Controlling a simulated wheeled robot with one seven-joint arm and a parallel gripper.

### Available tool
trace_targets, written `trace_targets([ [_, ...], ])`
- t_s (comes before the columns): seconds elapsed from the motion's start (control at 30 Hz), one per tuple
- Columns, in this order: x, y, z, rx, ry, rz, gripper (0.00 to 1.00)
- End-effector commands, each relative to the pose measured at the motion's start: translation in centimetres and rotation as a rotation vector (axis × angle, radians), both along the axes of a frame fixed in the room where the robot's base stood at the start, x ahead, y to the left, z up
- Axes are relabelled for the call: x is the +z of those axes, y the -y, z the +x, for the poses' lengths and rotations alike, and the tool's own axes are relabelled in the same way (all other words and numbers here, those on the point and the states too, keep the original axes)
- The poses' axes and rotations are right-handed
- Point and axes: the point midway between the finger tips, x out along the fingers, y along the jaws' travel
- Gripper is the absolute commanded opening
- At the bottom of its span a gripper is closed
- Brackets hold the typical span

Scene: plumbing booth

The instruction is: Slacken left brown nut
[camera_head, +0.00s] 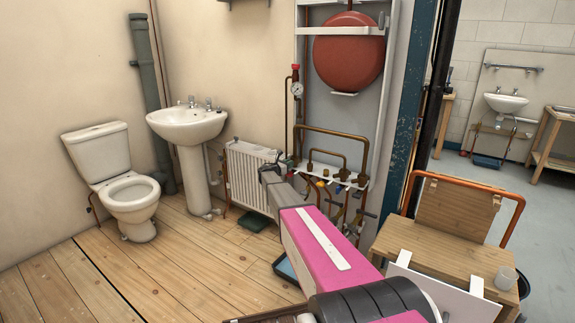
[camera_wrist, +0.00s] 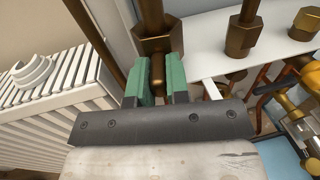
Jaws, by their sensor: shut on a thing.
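The left brown nut (camera_wrist: 157,36) is a hexagonal brown fitting on an upright brown pipe, in the upper middle of the wrist view. My gripper (camera_wrist: 158,75) has its green fingers closed at the nut's lower part, one on each side. A thinner brown stub shows between the fingers. The exact contact is partly hidden by the fingertips. A second brown nut (camera_wrist: 243,37) stands to the right, apart from my gripper, on a white shelf. In the head view my gripper (camera_head: 282,163) is at the left end of the pipework, too small there to show the grip.
A white radiator (camera_head: 250,178) is close on the left of my gripper. The white shelf (camera_wrist: 205,55) carries the fittings; valves and copper pipes crowd the right side. A red round vessel (camera_head: 348,52) hangs above. A wooden workbench (camera_head: 440,250) stands at right.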

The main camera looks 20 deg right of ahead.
Motion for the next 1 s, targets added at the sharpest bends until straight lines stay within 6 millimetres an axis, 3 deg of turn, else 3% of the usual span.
trace_targets([
  [0.03,0.1,0.2,-0.8,0.043,-0.001,0.0,0.0],
  [0.4,0.0,1.3,-1.8,0.38,-0.002,-0.001,0.0],
  [1.0,0.0,2.2,-2.1,0.63,-0.001,-0.001,0.0],
])
